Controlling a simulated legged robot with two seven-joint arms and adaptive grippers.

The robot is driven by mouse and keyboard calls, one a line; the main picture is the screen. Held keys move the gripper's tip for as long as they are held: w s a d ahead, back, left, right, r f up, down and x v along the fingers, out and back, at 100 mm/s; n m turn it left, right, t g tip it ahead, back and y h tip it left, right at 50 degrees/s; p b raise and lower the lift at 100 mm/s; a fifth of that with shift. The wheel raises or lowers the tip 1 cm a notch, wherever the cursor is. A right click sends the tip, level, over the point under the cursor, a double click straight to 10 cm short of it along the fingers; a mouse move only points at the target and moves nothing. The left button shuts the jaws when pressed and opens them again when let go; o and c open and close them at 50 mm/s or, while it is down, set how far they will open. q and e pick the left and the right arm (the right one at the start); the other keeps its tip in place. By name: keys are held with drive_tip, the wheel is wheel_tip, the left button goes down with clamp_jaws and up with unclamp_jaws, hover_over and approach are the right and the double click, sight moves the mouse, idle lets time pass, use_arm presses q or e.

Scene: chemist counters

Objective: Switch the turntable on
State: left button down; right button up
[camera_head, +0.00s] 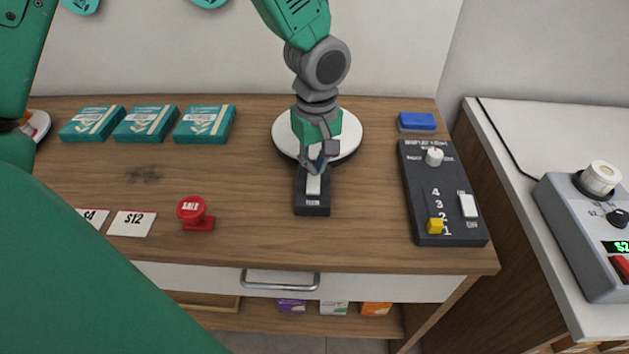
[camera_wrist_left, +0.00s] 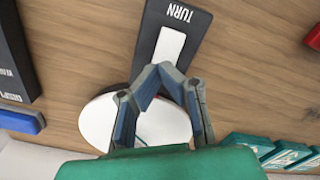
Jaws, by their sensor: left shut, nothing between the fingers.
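The turntable (camera_head: 345,142) is a round white disc on a dark base at the back of the wooden counter; my left gripper hides part of it. It also shows in the left wrist view (camera_wrist_left: 100,122). In front of it lies a black switch box (camera_head: 312,208) with a long white rocker (camera_head: 313,186). The wrist view shows the rocker (camera_wrist_left: 171,44) and the letters TURN on the box (camera_wrist_left: 186,22). My left gripper (camera_head: 317,170) is shut and empty, pointing down at the rocker's turntable-side end. I cannot tell whether the fingertips touch it. My right gripper is out of view.
A black control panel (camera_head: 425,185) with a yellow slider stands to the right, a blue block (camera_head: 417,122) behind it. Teal boxes (camera_head: 146,123) stand back left. A red stamp (camera_head: 194,213) and price cards (camera_head: 132,223) lie front left. Bare wood separates the switch box and panel.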

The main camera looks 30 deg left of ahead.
use_arm(q)
drive_tip(key=shift+d+f, duration=0.1)
drive_tip(key=shift+f, duration=0.05)
drive_tip(key=shift+a+f, duration=0.45)
drive_tip(key=shift+a, duration=0.1)
drive_tip(key=shift+d+f+b, duration=0.2)
drive_tip(key=shift+d+b, duration=0.15)
drive_tip(key=shift+d, duration=0.1)
drive_tip(key=shift+a+f, duration=0.2)
drive_tip(key=shift+a+r+p, duration=0.15)
drive_tip(key=shift+r+p, duration=0.55)
drive_tip(key=r+p, duration=0.3)
drive_tip(key=shift+d+r, duration=0.15)
drive_tip(key=shift+d, duration=0.05)
wheel_tip(320, 180, up, 2)
drive_tip(key=p, duration=0.2)
drive_tip(key=shift+a+r+p, duration=0.1)
drive_tip(key=shift+r+p, duration=0.1)
drive_tip(key=shift+p, duration=0.2)
